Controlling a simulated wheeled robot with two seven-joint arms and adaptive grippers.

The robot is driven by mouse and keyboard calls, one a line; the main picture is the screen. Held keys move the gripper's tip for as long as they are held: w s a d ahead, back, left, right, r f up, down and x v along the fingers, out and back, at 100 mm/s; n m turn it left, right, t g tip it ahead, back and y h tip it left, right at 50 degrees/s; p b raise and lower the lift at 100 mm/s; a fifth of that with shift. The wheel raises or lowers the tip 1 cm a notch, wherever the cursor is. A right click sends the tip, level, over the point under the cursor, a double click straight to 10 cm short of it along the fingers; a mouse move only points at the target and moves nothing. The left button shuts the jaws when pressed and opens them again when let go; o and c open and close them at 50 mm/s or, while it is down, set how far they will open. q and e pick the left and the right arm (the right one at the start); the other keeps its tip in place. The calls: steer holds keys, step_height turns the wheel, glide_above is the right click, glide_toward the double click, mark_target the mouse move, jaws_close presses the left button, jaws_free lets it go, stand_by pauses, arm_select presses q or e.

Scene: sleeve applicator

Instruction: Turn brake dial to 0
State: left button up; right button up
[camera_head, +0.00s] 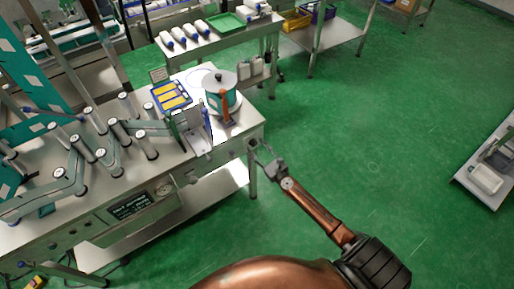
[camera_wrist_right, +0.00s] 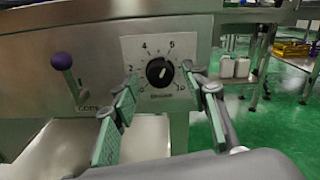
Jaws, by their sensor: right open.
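The brake dial (camera_wrist_right: 160,71) is a black round knob on a white numbered plate (camera_wrist_right: 133,50) on the machine's metal panel. A light mark on the knob seems to point up and right, roughly toward the 6. My right gripper (camera_wrist_right: 161,80) is open, with its two green-padded fingers to the left and right of the knob. Whether they touch it I cannot tell. The left finger covers the plate's lower left, and the 0 is hidden. In the head view the right gripper (camera_head: 266,158) is at the table's right end, and the dial is hidden. My left gripper is not seen.
A purple-knobbed lever (camera_wrist_right: 66,72) is left of the dial. The machine table (camera_head: 232,130) carries rollers, a yellow-blue tray (camera_head: 171,95) and a round pot (camera_head: 219,92). A shelf cart (camera_head: 225,40) stands behind.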

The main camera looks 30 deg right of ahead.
steer(key=shift+w, duration=0.25)
jaws_close()
stand_by(0.4)
